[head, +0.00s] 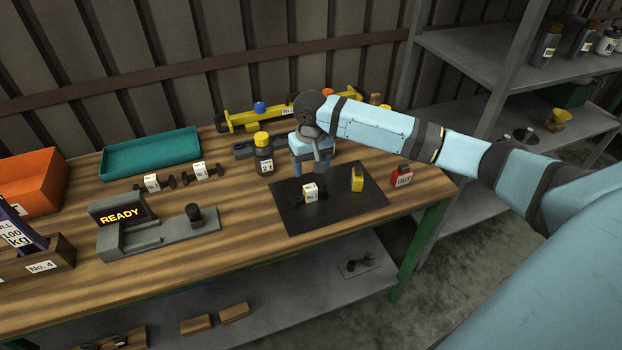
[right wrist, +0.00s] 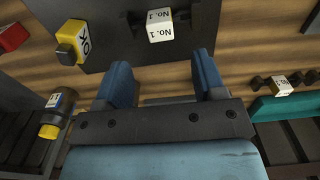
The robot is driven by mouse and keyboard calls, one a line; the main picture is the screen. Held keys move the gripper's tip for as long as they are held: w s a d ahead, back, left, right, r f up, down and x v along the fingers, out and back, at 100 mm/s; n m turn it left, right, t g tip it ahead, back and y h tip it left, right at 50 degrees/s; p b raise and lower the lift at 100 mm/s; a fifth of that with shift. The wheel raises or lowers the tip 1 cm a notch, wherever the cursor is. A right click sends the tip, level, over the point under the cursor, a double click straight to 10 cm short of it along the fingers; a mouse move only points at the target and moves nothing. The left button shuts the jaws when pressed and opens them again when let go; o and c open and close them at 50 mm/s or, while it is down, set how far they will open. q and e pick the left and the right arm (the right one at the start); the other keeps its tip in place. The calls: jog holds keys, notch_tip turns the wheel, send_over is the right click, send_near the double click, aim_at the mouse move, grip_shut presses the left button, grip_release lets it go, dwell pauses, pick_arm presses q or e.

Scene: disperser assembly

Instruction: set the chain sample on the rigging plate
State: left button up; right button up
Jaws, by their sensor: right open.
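A chain sample with dark ends and a white "No. 1" tag (head: 310,192) lies on the black plate (head: 283,222), which I take to be the rigging plate. In the right wrist view the sample's tag (right wrist: 160,26) is beyond my fingertips and apart from them. Two similar tagged samples (head: 153,182) (head: 203,172) lie on the bench at left. My left gripper is out of view.
A yellow "OK" block (right wrist: 74,42) stands on the plate; a red "OUT" block (head: 402,177) is right of it. A yellow-capped bottle (head: 264,155) stands behind. A grey device reading "READY" (head: 120,215), a teal tray (head: 150,153) and an orange bin (head: 32,180) are at left.

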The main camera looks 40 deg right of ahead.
jog(key=shift+r, duration=1.55)
jog(key=s+a+f+n+t+y, duration=0.1)
jog(key=s+a+f+n, duration=0.1)
jog(key=s+a+f, duration=0.35)
jog(key=s+a+f+n+t+y, duration=0.1)
jog(key=s+a+f+n, duration=0.2)
jog(key=s+a, duration=0.6)
jog(key=s+d+r+t+h, duration=0.1)
jog(key=s+d, duration=0.1)
jog(key=s, duration=0.7)
jog(key=s+d+t+h, duration=0.1)
jog(key=s+d, duration=0.2)
jog(key=s, duration=0.6)
jog(key=w+a+f+t+y+p, duration=0.3)
jog(key=w+a+f+t+p, duration=0.2)
jog(key=w+a+t+p, duration=0.1)
jog(key=shift+a+f+n+t+p, duration=0.35)
jog(key=shift+a+p, duration=0.25)
jog(key=shift+p, duration=0.4)
